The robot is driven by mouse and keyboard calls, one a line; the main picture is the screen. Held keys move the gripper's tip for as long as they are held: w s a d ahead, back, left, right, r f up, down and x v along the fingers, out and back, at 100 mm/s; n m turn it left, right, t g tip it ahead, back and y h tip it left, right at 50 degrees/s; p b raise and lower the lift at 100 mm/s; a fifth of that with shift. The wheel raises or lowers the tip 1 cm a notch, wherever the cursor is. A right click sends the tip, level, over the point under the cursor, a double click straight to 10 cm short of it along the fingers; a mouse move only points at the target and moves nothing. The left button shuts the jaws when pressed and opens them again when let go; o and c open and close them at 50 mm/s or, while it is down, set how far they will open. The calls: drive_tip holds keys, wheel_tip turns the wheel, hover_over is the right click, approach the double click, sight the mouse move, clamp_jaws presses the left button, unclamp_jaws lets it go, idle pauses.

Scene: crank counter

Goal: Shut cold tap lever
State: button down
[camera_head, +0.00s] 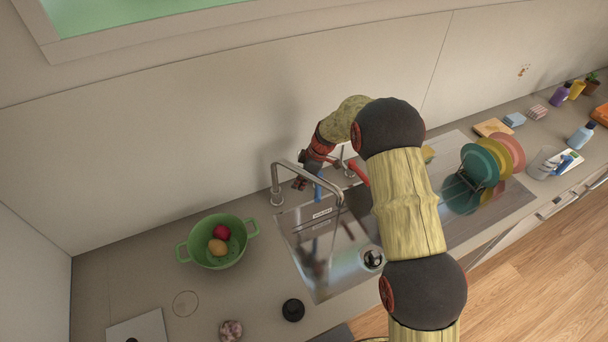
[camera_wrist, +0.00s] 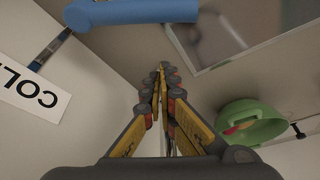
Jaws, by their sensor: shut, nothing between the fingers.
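The blue cold tap lever (camera_wrist: 130,12) crosses the top of the wrist view, beyond my fingertips. A white label (camera_wrist: 32,92) reading "COL…" is on the wall at left, cut off by the frame edge. In the head view a small blue part of the lever (camera_head: 318,190) shows beside my gripper (camera_head: 299,184), behind the sink. My gripper (camera_wrist: 165,70) is shut and empty, its fingertips together. I cannot tell whether it touches the lever. A red lever (camera_head: 358,172) is to the right, partly hidden by my arm.
The curved metal spout (camera_head: 276,180) stands just left of my gripper over the sink (camera_head: 312,278). A green colander (camera_head: 236,258) with fruit is left of the sink. Coloured plates (camera_head: 482,163) stand in a rack at right. The wall is close behind my gripper.

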sight(318, 188)
drive_tip(key=shift+s+d+f+p, duration=0.1)
drive_tip(key=shift+d+f, duration=0.05)
drive_tip(key=shift+d, duration=0.45)
drive_tip(key=shift+s+d+f+p, duration=0.1)
drive_tip(key=shift+d+f, duration=0.1)
drive_tip(key=shift+d, duration=0.45)
drive_tip(key=shift+s+d+f+p, duration=0.1)
drive_tip(key=shift+d+f, duration=0.05)
drive_tip(key=shift+d, duration=0.45)
drive_tip(key=shift+d+b, duration=0.15)
drive_tip(key=shift+b, duration=0.2)
drive_tip(key=shift+d+n+b, duration=0.2)
drive_tip(key=shift+n+b, duration=0.2)
